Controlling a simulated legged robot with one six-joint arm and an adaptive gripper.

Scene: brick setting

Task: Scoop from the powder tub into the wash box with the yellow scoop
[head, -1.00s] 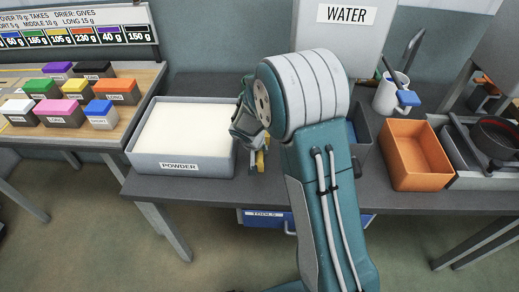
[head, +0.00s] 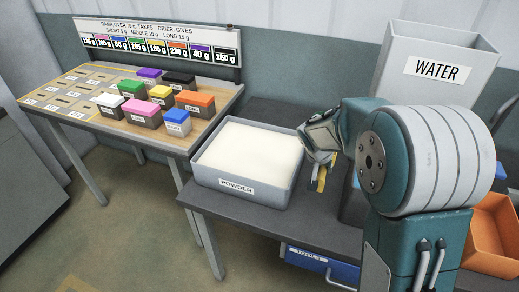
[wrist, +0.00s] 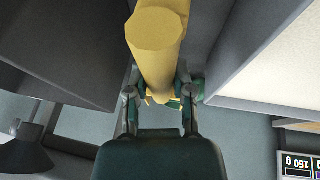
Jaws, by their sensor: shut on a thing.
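The powder tub (head: 240,185), a grey box labelled POWDER and full of white powder (head: 248,150), stands on the dark bench. My gripper (head: 322,160) is just right of the tub's right wall, shut on the yellow scoop (head: 321,180), of which only a small yellow part shows below the fingers. The powder tub also shows in the wrist view (wrist: 225,60) at right. No box is labelled as the wash box; a grey-blue box (head: 352,200) is partly hidden behind my arm.
A grey WATER container (head: 437,50) stands at the back right. An orange box (head: 490,240) is partly behind my arm. A table with several coloured lidded blocks (head: 150,105) is at left. A blue TOOLS drawer (head: 315,262) is under the bench.

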